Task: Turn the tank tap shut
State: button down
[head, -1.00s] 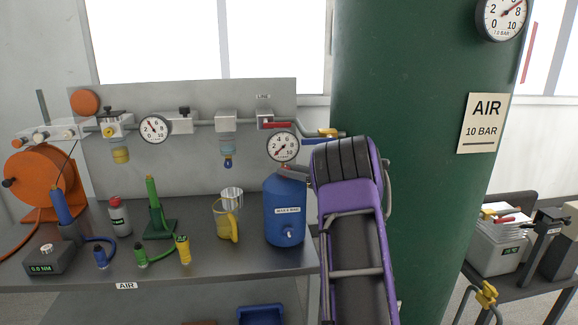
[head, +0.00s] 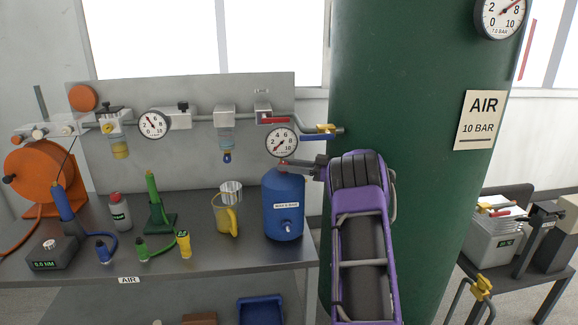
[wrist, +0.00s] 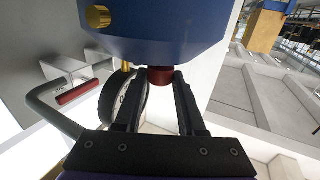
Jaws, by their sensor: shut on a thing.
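The blue tank (head: 284,208) stands at the right end of the bench, with a pressure gauge (head: 281,142) just above it. A small red knob (head: 285,162) sits at the tank's top. My gripper (head: 291,163) reaches it from the right, level with the tank top. In the wrist view the red knob (wrist: 160,76) lies between the two dark fingertips, and my gripper (wrist: 158,80) is shut on it. The tank's blue body (wrist: 160,30) fills the top of that view. The knob is partly hidden by the fingers, so its turn angle cannot be read.
A pipe with a red-handled valve (head: 273,121) and a yellow-and-blue valve (head: 326,129) run above the tank. The large green vessel (head: 415,110) stands close behind my arm. A yellow jug (head: 227,219) stands left of the tank. Bench front is clear there.

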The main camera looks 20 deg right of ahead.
jog(key=c, duration=0.5)
grip_release()
jog(key=shift+a+b, duration=0.1)
jog(key=shift+b, duration=0.2)
jog(key=m+t+h+b, duration=0.1)
jog(key=h, duration=0.1)
jog(key=m+t+h+b, duration=0.1)
jog(key=m+t+h, duration=0.1)
jog(key=m+t+h+b, duration=0.1)
jog(key=m+h+b, duration=0.1)
jog(key=shift+s+a+t+h, duration=0.2)
jog(key=shift+a+t+h, duration=0.15)
jog(key=shift+t+h, duration=0.05)
jog(key=m+h, duration=0.1)
jog(key=m+t+h, duration=0.1)
jog(key=h, duration=0.1)
jog(key=shift+a+m+h+b, duration=0.2)
jog(key=shift+m+h+b, duration=0.1)
jog(key=shift+m, duration=0.1)
jog(key=shift+a+f+m+h, duration=0.1)
jog(key=shift+m+h, duration=0.6)
jog(key=shift+h, duration=0.4)
jog(key=shift+m+h, duration=0.6)
jog(key=shift+h, duration=0.4)
